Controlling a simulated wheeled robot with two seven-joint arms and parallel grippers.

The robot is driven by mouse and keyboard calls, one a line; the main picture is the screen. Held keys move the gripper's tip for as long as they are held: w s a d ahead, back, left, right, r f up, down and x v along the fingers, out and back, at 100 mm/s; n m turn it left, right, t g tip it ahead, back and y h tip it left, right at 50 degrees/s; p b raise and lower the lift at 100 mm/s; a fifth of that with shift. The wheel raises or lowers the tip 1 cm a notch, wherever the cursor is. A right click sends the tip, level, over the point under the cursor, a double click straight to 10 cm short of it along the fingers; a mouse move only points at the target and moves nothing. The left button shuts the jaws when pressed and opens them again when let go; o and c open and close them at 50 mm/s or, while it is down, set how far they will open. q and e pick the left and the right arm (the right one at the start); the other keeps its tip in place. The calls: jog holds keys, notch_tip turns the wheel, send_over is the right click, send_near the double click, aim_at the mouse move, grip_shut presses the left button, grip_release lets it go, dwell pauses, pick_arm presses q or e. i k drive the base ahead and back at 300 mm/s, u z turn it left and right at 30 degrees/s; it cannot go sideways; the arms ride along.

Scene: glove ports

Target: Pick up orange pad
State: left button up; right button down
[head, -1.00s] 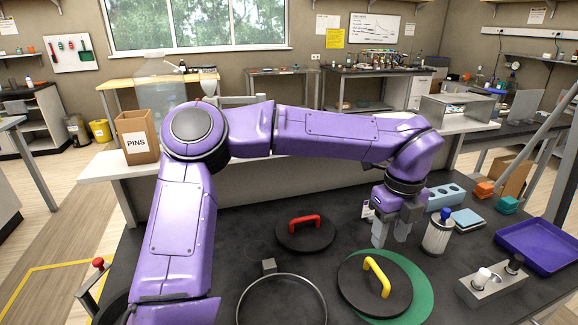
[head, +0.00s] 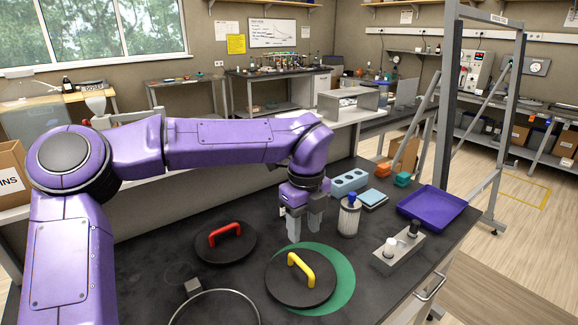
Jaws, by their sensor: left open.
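A small orange pad (head: 382,170) lies at the back of the dark bench, right of the blue block with holes. It is small in the picture. My left gripper (head: 305,230) points down with its fingers apart and holds nothing. It is over the bench left of the clear jar, well to the left of and nearer than the orange pad. My right gripper is not in view.
A teal pad (head: 402,179), a light-blue pad (head: 374,198) and a blue block (head: 349,181) are near the orange pad. Black lids with red (head: 225,233) and yellow (head: 301,271) handles lie in front.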

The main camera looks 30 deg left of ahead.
aim_at(383, 170)
jog(key=z, duration=0.8)
jog(key=i, duration=2.55)
jog(key=u, duration=2.05)
